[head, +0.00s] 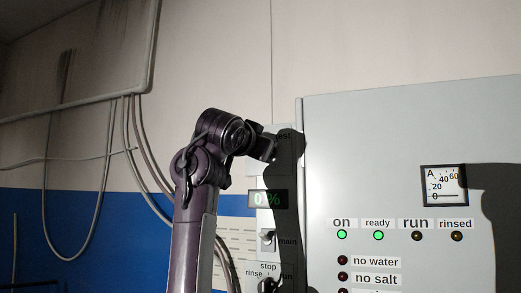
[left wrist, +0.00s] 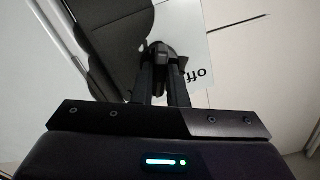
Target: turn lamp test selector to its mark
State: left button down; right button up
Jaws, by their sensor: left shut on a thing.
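The lamp test selector is a small dark knob (left wrist: 160,57) on a light plate, seen in the left wrist view between my fingertips. The word "off" (left wrist: 198,78) is printed on the plate beside it, upside down in that view. My left gripper (left wrist: 163,78) is shut on the knob. In the head view my left gripper (head: 268,148) reaches the upper part of the narrow panel, just below a partly covered label ending in "est" (head: 284,136). The gripper and its shadow hide the knob there. I cannot make out the mark. My right gripper is not in view.
Below on the narrow panel are a green percent display (head: 268,199), a main switch (head: 267,238) and a stop/rinse/run selector (head: 264,285). A grey cabinet (head: 390,130) with a gauge (head: 444,185) and lamps, "on" and "ready" lit green, stands right. Cables (head: 125,150) hang left.

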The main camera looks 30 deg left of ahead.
pick_arm(q)
jog(key=m, duration=0.4)
jog(key=shift+m, duration=0.3)
dwell(0.3)
jog(key=c, duration=1.4)
grip_release()
jog(key=shift+c, duration=0.2)
jog(key=shift+s, duration=0.1)
jog(key=b+v, duration=0.4)
jog(key=v, duration=0.3)
jog(key=shift+s+b, duration=0.25)
jog(key=shift+b, duration=0.05)
